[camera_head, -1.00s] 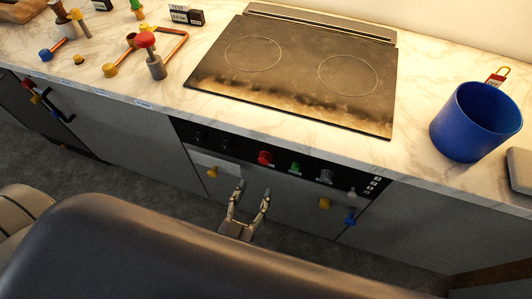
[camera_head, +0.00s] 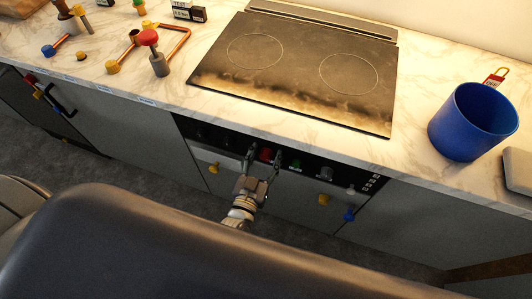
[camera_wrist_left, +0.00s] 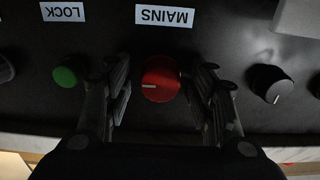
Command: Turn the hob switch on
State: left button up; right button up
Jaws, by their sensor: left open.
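The hob (camera_head: 300,68) is a dark glass top with two ring marks, set in the marble counter. Below it is a black control panel (camera_head: 346,178) with several knobs. A red knob (camera_head: 266,154) shows there, and a green knob (camera_head: 296,163) is to its right. In the left wrist view the red knob (camera_wrist_left: 160,79) sits by an upside-down MAINS label (camera_wrist_left: 164,16). My left gripper (camera_head: 264,158) is open, its fingers on either side of the red knob; contact cannot be told. The green knob (camera_wrist_left: 68,75) and a black knob (camera_wrist_left: 271,84) flank the fingers. My right gripper is not in view.
A blue pot (camera_head: 472,122) stands on the counter at the right. Copper pipe pieces (camera_head: 176,46) and a red-capped part (camera_head: 155,52) lie at the left. Yellow (camera_head: 325,199) and blue (camera_head: 349,215) fittings stick out below the panel.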

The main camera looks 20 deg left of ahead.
pick_arm(q)
jog(key=shift+c, duration=0.2)
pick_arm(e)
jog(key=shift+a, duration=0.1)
pick_arm(q)
jog(key=c, duration=0.9)
jog(key=shift+c, duration=0.7)
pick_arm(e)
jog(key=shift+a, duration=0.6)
